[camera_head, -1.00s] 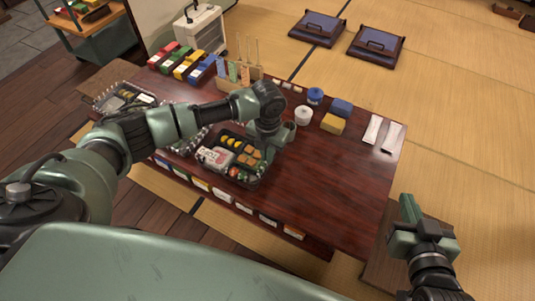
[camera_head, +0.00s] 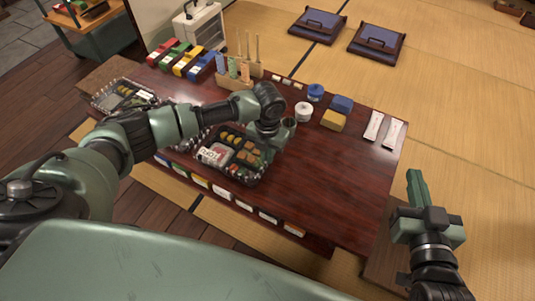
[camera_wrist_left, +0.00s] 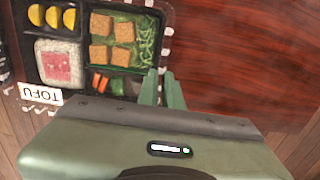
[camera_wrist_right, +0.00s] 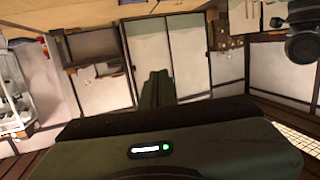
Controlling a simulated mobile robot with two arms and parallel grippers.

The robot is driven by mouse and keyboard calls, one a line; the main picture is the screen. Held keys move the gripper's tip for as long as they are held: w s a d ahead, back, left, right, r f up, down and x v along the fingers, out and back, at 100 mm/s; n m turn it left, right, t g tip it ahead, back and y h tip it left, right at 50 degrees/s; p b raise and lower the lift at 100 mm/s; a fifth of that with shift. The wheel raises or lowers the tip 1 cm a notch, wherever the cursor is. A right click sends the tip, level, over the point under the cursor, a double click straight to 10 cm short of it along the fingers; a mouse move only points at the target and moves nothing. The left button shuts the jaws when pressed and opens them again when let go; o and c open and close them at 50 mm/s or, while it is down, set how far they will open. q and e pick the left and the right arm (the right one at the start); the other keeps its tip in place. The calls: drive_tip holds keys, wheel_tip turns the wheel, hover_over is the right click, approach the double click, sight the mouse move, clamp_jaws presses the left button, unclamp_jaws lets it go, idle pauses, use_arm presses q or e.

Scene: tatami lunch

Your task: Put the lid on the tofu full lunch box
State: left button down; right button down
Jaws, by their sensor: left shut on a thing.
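The tofu lunch box (camera_head: 251,183) is a black divided tray on the dark table. In the left wrist view its inner walls (camera_wrist_left: 84,42) part rice, yellow slices, tofu cubes on greens and vegetables, and a TOFU label (camera_wrist_left: 40,94) shows. My left gripper (camera_head: 272,152) is at the box's right side. Its fingers (camera_wrist_left: 162,88) are nearly together, shut on the box's edge. I cannot make out a separate lid; a clear one would be hard to see. My right gripper (camera_head: 415,188) is shut and empty, off the table's right end.
Another filled lunch box (camera_head: 123,95) sits at the table's left. Coloured boxes (camera_head: 185,60), a wooden holder (camera_head: 236,82), a white round container (camera_head: 304,112), blue and yellow blocks (camera_head: 333,120) and white packets (camera_head: 391,134) line the back. The table's right middle is clear.

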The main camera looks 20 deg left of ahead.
drive_tip(key=shift+s+d+f+g, duration=0.1)
drive_tip(key=shift+s+f+g, duration=0.05)
drive_tip(key=shift+f+g, duration=0.3)
idle(0.6)
drive_tip(key=shift+s+f, duration=0.1)
drive_tip(key=shift+f, duration=0.15)
use_arm(q)
drive_tip(key=shift+f+p, duration=0.1)
drive_tip(key=shift+p, duration=0.2)
use_arm(e)
drive_tip(key=shift+s+d+f+g+h, duration=0.2)
drive_tip(key=shift+f+g+h, duration=0.15)
drive_tip(key=shift+f, duration=0.2)
use_arm(q)
drive_tip(key=shift+f, duration=0.6)
use_arm(e)
drive_tip(key=shift+w+a+r+t, duration=0.2)
drive_tip(key=shift+r+t, duration=0.2)
drive_tip(key=shift+r, duration=0.2)
use_arm(q)
drive_tip(key=shift+f, duration=0.3)
use_arm(e)
drive_tip(key=shift+d+f+g, duration=0.1)
drive_tip(key=shift+f+g, duration=0.2)
drive_tip(key=shift+f, duration=0.05)
drive_tip(key=shift+s+f, duration=0.1)
drive_tip(key=shift+s, duration=0.05)
idle(0.5)
